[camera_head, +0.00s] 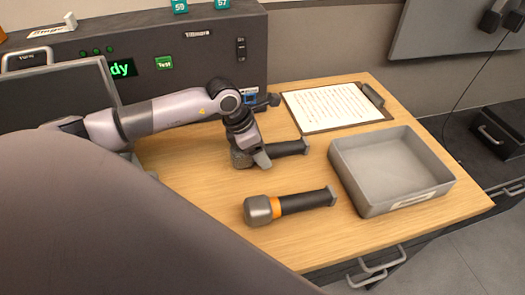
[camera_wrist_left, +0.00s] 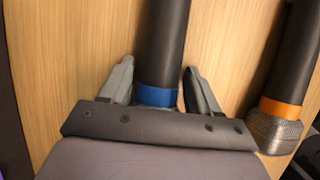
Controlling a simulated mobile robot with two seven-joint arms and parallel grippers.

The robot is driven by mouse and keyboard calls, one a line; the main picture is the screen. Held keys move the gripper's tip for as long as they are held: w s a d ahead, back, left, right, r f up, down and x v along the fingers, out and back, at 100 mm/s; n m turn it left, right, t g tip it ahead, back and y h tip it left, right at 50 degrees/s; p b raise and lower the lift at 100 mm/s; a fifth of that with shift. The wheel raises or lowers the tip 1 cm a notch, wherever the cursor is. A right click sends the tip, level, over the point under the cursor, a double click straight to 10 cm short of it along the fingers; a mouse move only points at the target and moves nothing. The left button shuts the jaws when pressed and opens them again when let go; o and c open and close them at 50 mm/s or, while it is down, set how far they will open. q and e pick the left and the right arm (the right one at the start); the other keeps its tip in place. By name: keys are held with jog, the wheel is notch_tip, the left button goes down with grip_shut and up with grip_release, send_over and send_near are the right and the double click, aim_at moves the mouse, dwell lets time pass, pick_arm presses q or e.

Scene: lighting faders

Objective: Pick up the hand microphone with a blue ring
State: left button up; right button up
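The blue-ringed microphone lies on the wooden table, its dark handle (camera_head: 288,148) pointing right in the head view. My left gripper (camera_head: 261,157) is over it near its head and hides the ring there. In the left wrist view the blue ring (camera_wrist_left: 157,96) shows between the two fingers of my left gripper (camera_wrist_left: 158,68). The fingers are open, one on each side of the microphone, with narrow gaps at the tips. Its head is hidden there behind the gripper body. A second microphone with an orange ring (camera_head: 290,204) lies nearer, apart from the gripper. My right gripper is not in view.
The orange-ringed microphone also shows at the right of the left wrist view (camera_wrist_left: 283,108). A grey open tray (camera_head: 372,190) stands at the right, empty. A clipboard with paper (camera_head: 332,106) lies behind it. A dark console (camera_head: 195,65) stands along the back left.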

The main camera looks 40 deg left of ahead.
pick_arm(q)
jog(key=shift+c, duration=0.5)
jog(key=shift+r, duration=0.15)
